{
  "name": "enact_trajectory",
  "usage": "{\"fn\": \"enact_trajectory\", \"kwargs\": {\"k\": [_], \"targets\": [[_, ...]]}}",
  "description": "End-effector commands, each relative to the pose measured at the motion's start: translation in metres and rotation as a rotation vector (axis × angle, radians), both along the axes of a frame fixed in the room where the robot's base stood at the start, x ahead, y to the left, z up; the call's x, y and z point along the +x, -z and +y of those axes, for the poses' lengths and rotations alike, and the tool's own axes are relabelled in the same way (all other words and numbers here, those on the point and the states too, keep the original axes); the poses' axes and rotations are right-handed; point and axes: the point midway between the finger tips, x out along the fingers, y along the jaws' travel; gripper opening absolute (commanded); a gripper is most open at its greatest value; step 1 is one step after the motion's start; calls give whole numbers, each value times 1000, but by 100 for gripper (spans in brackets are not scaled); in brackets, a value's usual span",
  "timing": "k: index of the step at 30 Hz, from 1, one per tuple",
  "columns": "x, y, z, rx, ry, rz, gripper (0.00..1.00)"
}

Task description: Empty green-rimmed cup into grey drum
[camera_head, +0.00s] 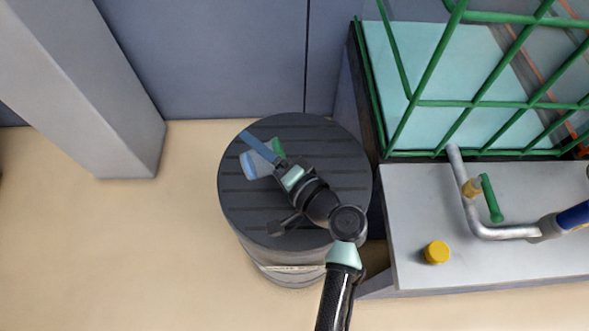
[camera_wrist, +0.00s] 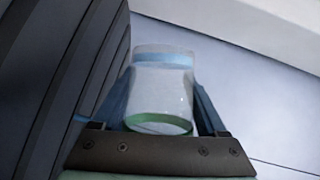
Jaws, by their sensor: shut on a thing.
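The clear cup (camera_head: 252,166) has a green rim and a blue band at its other end. In the head view it is over the left part of the grey drum's (camera_head: 343,160) dark, slatted top. My gripper (camera_head: 262,154) is shut on the cup, with a blue finger on either side in the wrist view. There the cup (camera_wrist: 160,92) has its green rim toward the gripper and its blue band at the far end. It looks tipped on its side. I cannot tell whether the blue is liquid. The slatted top (camera_wrist: 45,80) fills the left of that view.
A green wire cage (camera_head: 420,103) around a pale tank stands at the right. Before it is a grey ledge (camera_head: 415,205) with a yellow cap (camera_head: 436,252) and a pipe with a green-handled valve (camera_head: 491,198). A grey post (camera_head: 100,90) stands at left. Floor left of the drum is clear.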

Motion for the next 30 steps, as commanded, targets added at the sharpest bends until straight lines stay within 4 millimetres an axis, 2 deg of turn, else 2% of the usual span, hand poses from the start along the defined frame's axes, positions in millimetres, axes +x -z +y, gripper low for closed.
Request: {"fn": "enact_trajectory", "kwargs": {"k": [30], "targets": [[2, 1, -6, 110, -1, 29, 17]]}}
